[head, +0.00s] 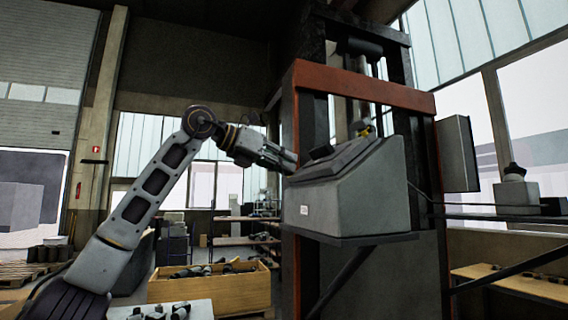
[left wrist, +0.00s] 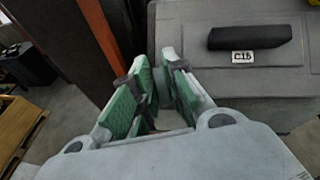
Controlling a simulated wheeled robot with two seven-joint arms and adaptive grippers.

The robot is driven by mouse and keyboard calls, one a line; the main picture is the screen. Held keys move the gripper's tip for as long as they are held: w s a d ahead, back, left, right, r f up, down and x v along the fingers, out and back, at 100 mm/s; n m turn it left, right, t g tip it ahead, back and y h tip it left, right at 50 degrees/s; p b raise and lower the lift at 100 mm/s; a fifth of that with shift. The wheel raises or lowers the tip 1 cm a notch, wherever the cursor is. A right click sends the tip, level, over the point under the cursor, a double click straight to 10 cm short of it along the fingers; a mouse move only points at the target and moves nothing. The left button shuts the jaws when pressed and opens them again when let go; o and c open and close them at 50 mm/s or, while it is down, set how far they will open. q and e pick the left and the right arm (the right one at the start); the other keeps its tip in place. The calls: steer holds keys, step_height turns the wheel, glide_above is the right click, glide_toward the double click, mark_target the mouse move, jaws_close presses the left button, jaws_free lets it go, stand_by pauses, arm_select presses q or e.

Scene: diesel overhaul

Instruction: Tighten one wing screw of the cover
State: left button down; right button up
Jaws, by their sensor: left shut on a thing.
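The grey cover (head: 345,190) is a sloped box on the front of a tall dark and red frame. Its top shows in the left wrist view (left wrist: 208,30), with a black handle and a tag reading C15. My left gripper (head: 290,163) is at the cover's left edge. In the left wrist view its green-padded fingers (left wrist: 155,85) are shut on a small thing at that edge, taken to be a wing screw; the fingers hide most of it. I cannot make out the screw's wings or how far it is turned. My right gripper is not in view.
The red and dark frame (head: 363,88) rises beside and behind the cover. A grey panel (head: 457,155) stands to its right. A wooden crate (head: 210,287) with dark parts is below left. The air left of the cover is open around my arm.

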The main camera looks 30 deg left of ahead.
arm_select(q)
steer(key=shift+m+g+h+p, duration=0.4)
steer(key=shift+m+h+p, duration=0.5)
steer(key=shift+m, duration=0.5)
steer(key=c, duration=1.3)
jaws_free()
steer(key=r+p, duration=0.1)
steer(key=s+a+r+p, duration=0.1)
steer(key=s+r+p, duration=0.1)
steer(key=shift+a+r, duration=0.3)
steer(key=shift+a, duration=0.1)
steer(key=shift+s+f, duration=0.1)
